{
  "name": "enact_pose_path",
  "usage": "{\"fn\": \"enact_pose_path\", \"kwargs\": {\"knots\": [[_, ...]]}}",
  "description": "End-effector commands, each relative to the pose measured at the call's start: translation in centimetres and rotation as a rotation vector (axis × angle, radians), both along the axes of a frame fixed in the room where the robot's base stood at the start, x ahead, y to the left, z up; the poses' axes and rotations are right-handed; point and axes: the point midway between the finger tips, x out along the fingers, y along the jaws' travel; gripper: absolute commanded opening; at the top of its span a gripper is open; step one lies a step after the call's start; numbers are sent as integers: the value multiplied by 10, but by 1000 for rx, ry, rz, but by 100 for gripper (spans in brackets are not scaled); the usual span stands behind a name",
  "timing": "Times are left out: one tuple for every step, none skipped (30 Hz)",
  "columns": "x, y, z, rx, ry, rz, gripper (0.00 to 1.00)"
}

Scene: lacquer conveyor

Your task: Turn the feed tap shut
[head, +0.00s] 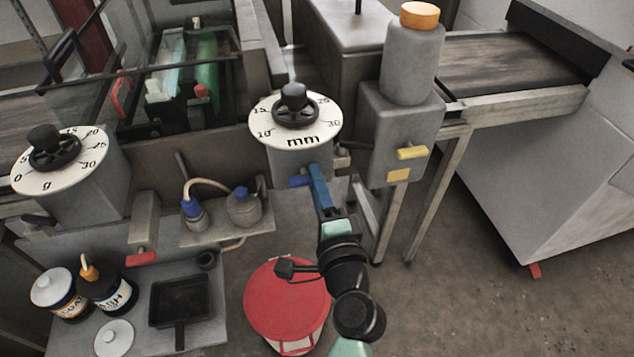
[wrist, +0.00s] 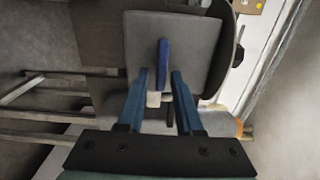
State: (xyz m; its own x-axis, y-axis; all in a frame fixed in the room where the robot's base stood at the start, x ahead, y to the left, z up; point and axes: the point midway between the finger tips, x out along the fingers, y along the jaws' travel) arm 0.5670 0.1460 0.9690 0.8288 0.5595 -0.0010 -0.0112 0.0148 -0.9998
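Three coloured tap handles show in the head view, and no label tells which is the feed tap. A blue handle (head: 300,181) is under the middle dial, a yellow handle (head: 412,152) is on the grey bottle stand, and a red handle (head: 141,258) is under the left dial. My gripper (head: 316,172) is beside the blue handle. In the wrist view my gripper (wrist: 160,74) is open, with the blue handle (wrist: 163,62) upright between its fingertips. A gap shows on each side of the handle. Whether the fingers reach fully around it I cannot tell.
The mm dial (head: 318,128) with its black knob sits just above my gripper. The grey bottle (head: 412,62) with an orange cap stands to the right. A red round lid (head: 287,305) is below my arm.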

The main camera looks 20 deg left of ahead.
Motion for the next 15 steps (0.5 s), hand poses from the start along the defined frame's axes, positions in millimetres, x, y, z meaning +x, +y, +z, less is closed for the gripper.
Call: {"fn": "enact_pose_path", "kwargs": {"knots": [[0, 0, 0, -1, -1, 0, 45], [0, 0, 0, -1, -1, 0, 45], [0, 0, 0, -1, -1, 0, 45], [0, 0, 0, -2, -1, 0, 45], [0, 0, 0, -2, -1, 0, 45], [0, 0, 0, -1, -2, 0, 45], [0, 0, 1, -1, -2, 0, 45], [0, 0, 1, -2, -3, 0, 45], [0, 0, 1, -2, -3, 0, 45], [-1, 0, 0, -2, -3, 0, 45], [-2, -1, 0, -2, -3, 0, 45], [-4, -3, 0, -1, -2, -1, 45], [-6, -4, 0, -1, -2, -2, 45], [-9, -6, -1, -2, -1, -2, 45], [-14, -9, -1, -2, -1, -1, 45]]}}
